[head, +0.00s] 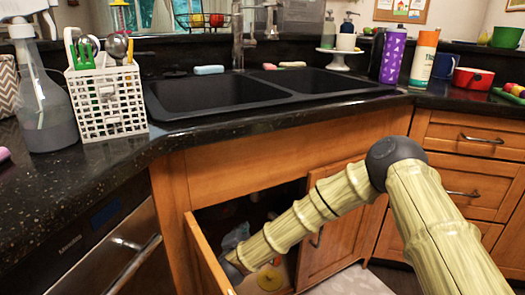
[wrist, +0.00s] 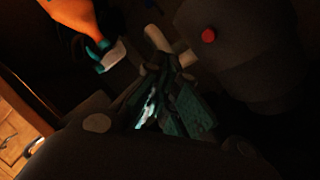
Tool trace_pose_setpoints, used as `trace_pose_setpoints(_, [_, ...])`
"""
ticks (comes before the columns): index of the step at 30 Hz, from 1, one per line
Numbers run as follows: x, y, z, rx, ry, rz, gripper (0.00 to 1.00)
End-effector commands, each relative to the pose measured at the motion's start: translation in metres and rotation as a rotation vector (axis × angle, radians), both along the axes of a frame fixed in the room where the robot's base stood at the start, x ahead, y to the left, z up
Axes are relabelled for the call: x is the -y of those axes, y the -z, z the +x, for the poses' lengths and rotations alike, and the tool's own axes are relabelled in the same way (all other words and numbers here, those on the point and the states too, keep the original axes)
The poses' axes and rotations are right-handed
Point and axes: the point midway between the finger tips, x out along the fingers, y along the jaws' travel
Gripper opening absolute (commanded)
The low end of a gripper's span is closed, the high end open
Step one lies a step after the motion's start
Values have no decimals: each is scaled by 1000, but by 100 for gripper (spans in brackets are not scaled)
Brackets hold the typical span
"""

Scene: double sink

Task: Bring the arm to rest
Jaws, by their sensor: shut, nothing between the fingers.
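My arm reaches down into the open cabinet (head: 250,212) under the double sink (head: 222,95) in the head view. Its far end passes behind the left door, and the gripper is hidden there. In the dark wrist view my gripper (wrist: 168,48) points away from the camera. Its fingers are together, with nothing seen held between them.
The left cabinet door (head: 207,258) stands open beside my arm; the right door (head: 328,235) is ajar. An orange bottle (wrist: 72,14) and a dark object with a red spot (wrist: 208,36) are near the gripper.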

Motion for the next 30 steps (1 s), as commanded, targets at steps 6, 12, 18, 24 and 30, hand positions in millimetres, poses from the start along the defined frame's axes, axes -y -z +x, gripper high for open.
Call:
trace_pose_setpoints(6, [24,4,-32,-95,-91,-89,0])
trace_pose_setpoints(12, [49,15,-66,-189,-173,-165,0])
trace_pose_setpoints(18, [79,24,-108,-295,-259,-244,0])
trace_pose_setpoints(24, [113,28,-156,-407,-350,-323,0])
trace_pose_setpoints(30, [150,26,-208,-524,-441,-400,0])
